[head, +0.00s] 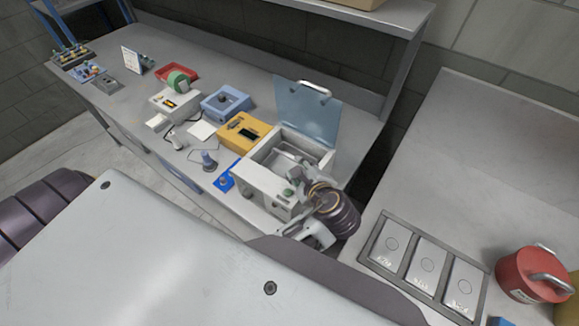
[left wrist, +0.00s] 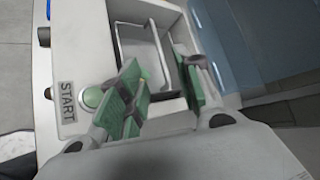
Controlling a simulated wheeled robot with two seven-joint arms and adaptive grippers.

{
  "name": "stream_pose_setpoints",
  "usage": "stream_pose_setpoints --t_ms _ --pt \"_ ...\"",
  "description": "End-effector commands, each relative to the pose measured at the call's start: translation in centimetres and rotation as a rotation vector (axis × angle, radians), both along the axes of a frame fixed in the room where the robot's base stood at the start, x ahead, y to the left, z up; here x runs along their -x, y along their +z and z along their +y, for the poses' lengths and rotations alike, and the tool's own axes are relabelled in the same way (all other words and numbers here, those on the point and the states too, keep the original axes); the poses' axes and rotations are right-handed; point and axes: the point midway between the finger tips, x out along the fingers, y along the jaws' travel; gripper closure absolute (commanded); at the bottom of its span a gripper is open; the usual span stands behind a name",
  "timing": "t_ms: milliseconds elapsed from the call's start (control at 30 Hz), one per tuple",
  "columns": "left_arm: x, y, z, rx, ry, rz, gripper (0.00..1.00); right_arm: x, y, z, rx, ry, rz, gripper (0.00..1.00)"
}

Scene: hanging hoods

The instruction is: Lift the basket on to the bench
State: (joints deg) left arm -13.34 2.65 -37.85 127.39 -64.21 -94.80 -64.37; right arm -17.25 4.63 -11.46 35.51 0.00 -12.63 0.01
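The basket is a light metal frame (left wrist: 150,58) inside the open tank of a white machine (left wrist: 88,28), whose front carries a START label and a green button. In the head view part of the basket (head: 297,155) shows inside the machine (head: 262,184), under a raised blue lid (head: 308,112). My left gripper (left wrist: 160,88), with green finger pads, is open at the tank's front edge, with nothing seen between the fingers. In the head view it (head: 297,188) is over the machine's front right part. The grey bench (head: 235,80) carries the machine. My right gripper is not in view.
A yellow device (head: 241,130) stands directly left of the machine; a blue box (head: 226,104), white device (head: 176,103) and red tray (head: 178,73) stand farther left. At right, another counter has inset panels (head: 428,266) and a red pot (head: 532,274). A shelf overhangs the bench.

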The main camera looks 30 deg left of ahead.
Motion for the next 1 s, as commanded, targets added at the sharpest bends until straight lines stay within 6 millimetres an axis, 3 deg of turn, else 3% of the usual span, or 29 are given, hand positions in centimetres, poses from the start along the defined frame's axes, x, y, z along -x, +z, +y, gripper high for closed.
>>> stream_pose_setpoints --t_ms 400,1000 --pt "-3.1 -2.6 3.1 -0.001 0.0 0.0 0.66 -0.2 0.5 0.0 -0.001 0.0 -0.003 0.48" --pt "-3.8 -3.2 3.8 -0.001 0.0 0.0 0.66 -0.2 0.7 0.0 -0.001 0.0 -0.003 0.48"
